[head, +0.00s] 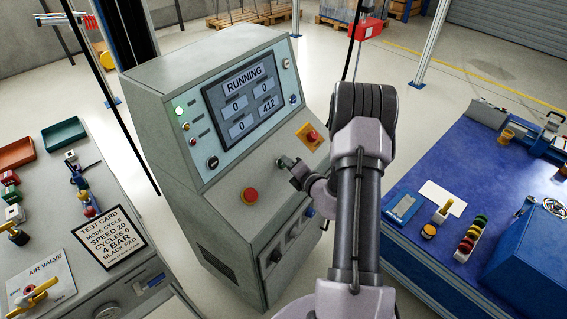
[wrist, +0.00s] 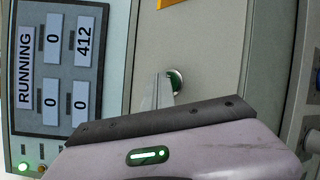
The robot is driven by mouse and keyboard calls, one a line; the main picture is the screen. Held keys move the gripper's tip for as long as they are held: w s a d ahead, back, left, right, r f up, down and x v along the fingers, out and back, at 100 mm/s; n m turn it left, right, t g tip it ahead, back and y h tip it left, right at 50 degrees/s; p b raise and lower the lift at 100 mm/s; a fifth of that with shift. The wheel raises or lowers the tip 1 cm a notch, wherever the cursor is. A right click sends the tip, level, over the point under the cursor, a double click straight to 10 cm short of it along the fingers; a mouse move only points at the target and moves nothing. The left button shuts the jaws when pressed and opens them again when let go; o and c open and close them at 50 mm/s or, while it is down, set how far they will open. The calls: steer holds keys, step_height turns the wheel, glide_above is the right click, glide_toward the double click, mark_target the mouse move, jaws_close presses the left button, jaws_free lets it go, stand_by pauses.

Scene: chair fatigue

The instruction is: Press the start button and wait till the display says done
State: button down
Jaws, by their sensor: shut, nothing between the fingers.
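The display (head: 243,98) on the grey console reads RUNNING, with boxes showing 0, 0, 0 and 412. It shows sideways in the wrist view (wrist: 67,62) with the same text. A green button in a metal ring (wrist: 177,78), which looks like the start button, is on the console's front ledge and partly hidden by my fingers. My gripper (head: 287,164) is shut and empty, its fingertips at this button. I cannot tell whether they touch it. A green lamp (head: 180,111) is lit left of the display.
A test card (head: 110,238) lies on the left bench. A blue table (head: 440,250) with tools stands to the right.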

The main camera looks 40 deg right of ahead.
stand_by(0.3)
steer(key=shift+s+d+r+p, duration=0.1)
steer(key=shift+s+r+p, duration=0.3)
steer(key=shift+r+p, duration=0.25)
steer(key=s+r+p, duration=0.1)
steer(key=r+p, duration=0.1)
steer(key=s+r+p, duration=0.1)
steer(key=r, duration=0.1)
steer(key=shift+s+d+r, duration=0.1)
steer(key=shift+s+d, duration=0.2)
steer(key=shift+d, duration=0.1)
stand_by(0.5)
